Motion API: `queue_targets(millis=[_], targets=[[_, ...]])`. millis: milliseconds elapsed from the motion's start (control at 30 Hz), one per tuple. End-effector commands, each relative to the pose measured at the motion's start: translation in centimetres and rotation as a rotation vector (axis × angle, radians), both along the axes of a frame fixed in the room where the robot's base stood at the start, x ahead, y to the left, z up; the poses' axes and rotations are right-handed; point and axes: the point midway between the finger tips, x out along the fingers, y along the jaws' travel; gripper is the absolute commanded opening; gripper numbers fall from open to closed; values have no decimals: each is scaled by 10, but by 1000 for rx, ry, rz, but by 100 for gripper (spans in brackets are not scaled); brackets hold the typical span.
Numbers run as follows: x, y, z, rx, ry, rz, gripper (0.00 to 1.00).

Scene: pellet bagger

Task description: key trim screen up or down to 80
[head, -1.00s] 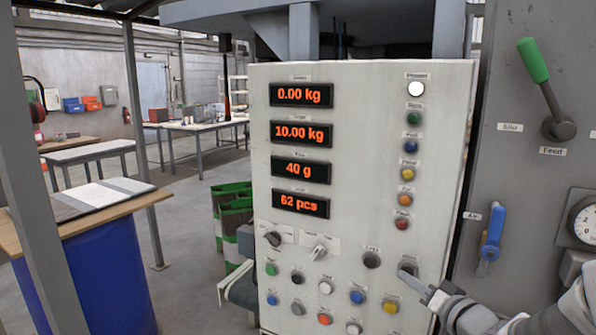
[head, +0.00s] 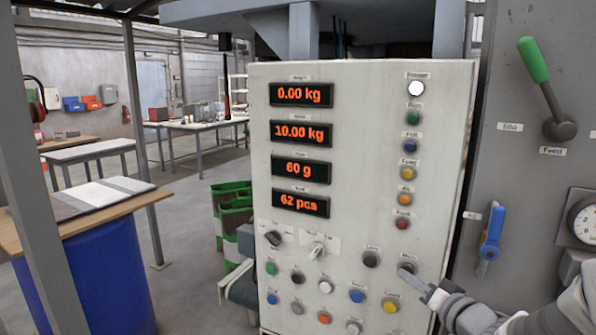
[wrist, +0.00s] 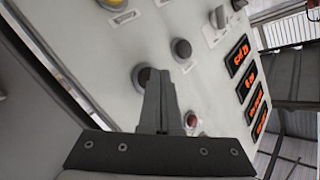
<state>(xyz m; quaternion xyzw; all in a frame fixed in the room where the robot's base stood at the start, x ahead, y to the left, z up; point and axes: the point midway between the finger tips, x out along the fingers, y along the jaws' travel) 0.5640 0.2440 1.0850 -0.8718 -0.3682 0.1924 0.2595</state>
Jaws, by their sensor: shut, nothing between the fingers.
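The trim screen (head: 302,169), third of the stacked displays on the pale control panel (head: 345,150), reads 60 g in orange. My gripper (head: 404,273) is shut and empty, its tips at the right-hand dark push button (head: 409,267) low on the panel. In the wrist view the closed fingers (wrist: 158,72) partly cover that dark button (wrist: 142,78); I cannot tell whether they press it. A second dark push button (head: 371,259) sits just to its left and also shows in the wrist view (wrist: 181,48), clear of the fingers.
The other screens read 0.00 kg (head: 301,94), 10.00 kg (head: 301,133) and 62 pcs (head: 301,202). Two selector knobs (head: 273,238) (head: 317,250) and several coloured buttons lie below. A green-handled lever (head: 533,60) and blue valve handle (head: 492,233) stand to the right.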

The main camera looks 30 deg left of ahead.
Motion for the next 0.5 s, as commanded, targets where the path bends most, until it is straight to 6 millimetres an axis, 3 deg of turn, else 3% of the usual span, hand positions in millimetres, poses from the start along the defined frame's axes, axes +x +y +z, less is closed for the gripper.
queue_targets(millis=[500], targets=[[-12, -1, 0, 0, -1, 0, 0]])
